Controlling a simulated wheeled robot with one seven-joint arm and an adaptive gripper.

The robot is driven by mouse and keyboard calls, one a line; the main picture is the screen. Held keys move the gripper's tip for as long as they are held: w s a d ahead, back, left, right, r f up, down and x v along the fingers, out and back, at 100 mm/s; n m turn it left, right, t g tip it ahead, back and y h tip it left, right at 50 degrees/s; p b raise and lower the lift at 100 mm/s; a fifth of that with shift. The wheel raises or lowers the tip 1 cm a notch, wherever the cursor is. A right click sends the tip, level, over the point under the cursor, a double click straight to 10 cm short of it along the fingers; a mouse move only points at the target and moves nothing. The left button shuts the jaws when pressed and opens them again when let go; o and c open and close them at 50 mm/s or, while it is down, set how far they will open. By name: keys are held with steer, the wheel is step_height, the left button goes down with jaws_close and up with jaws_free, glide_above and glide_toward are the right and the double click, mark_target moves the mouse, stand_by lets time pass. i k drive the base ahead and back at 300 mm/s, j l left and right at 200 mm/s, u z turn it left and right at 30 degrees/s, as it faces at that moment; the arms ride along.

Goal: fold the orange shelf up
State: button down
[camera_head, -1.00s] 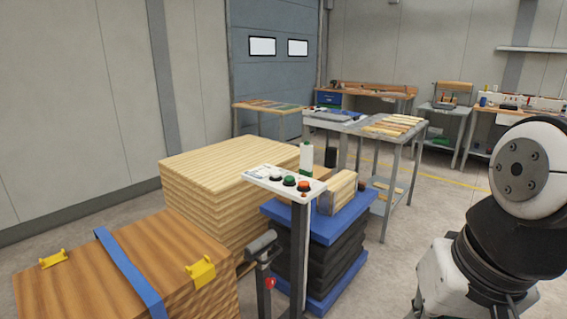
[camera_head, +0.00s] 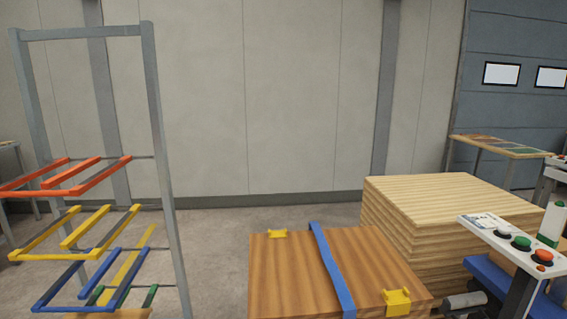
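The orange shelf (camera_head: 86,184) is a flat orange bar frame on a grey upright rack (camera_head: 158,130) at the left of the head view. It sticks out roughly level from the rack, above a yellow shelf (camera_head: 62,252) and a blue shelf (camera_head: 55,303). Its left end is close to the picture's left edge. Nothing is seen resting on it. My gripper is not in view, and neither is my arm.
A wooden block with a blue strap and yellow corner clips (camera_head: 285,285) stands at the front middle. A stack of planks (camera_head: 445,200) and a button panel (camera_head: 508,240) stand to its right. Bare floor (camera_head: 220,235) lies between the rack and the block.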

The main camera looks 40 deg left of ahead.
mark_target(80, 189)
steer(key=u, duration=2.4)
steer(key=i+l+u, duration=0.2)
steer(key=i+l, duration=0.35)
steer(key=i, duration=0.1)
